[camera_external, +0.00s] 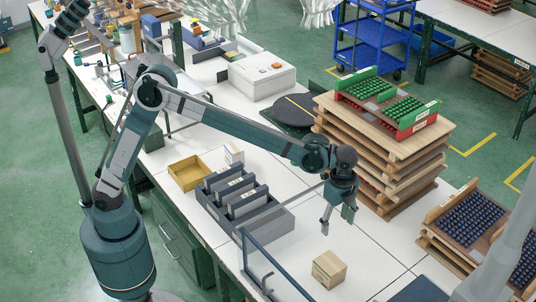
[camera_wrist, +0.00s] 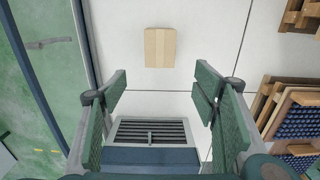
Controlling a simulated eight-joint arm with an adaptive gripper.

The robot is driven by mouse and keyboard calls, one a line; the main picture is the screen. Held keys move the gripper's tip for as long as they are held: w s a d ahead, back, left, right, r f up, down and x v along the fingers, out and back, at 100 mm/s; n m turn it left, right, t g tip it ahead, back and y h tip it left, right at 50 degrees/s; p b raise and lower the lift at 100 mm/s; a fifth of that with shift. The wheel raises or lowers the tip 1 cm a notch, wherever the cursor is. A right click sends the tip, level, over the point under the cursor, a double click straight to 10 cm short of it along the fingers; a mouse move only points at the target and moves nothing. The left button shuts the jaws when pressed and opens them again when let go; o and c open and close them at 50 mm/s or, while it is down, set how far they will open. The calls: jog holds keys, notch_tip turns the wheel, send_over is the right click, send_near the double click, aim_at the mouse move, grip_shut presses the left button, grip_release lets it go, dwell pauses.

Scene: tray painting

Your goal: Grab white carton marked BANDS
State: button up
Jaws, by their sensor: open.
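A small white carton (camera_external: 234,152) stands on the white table behind the grey divided rack, beside the yellow tray. Its marking is too small to read. I cannot make it out in the wrist view. My gripper (camera_external: 336,219) hangs above the table to the right of the rack, well apart from the carton. In the wrist view my gripper (camera_wrist: 161,84) has its fingers spread with nothing held between them. A tan box (camera_external: 328,269) sits on the table nearer the camera; it also shows beyond the fingertips in the wrist view (camera_wrist: 160,47).
The grey rack (camera_external: 272,222) and yellow tray (camera_external: 188,174) stand close to the carton. A tall stack of wooden trays (camera_external: 418,152) rises right of my gripper. A blue rail (camera_external: 262,266) runs along the front edge. A black round disc (camera_external: 293,110) lies behind.

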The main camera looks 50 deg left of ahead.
jog(key=w+a, duration=0.6)
jog(key=a, duration=0.8)
jog(key=w+a+r, duration=0.1)
jog(key=w+a, duration=0.5)
jog(key=a, duration=0.7)
jog(key=w+a, duration=0.5)
jog(key=a, duration=0.9)
jog(key=m+p, duration=0.1)
jog(key=p, duration=0.1)
send_over(234, 146)
notch_tip(234, 146, down, 21)
jog(key=shift+s, duration=0.1)
jog(key=shift+d+f, duration=0.1)
jog(key=shift+f, duration=0.3)
jog(key=shift+f+b, duration=0.45)
jog(key=shift+f, duration=0.85)
jog(key=shift+f, duration=0.15)
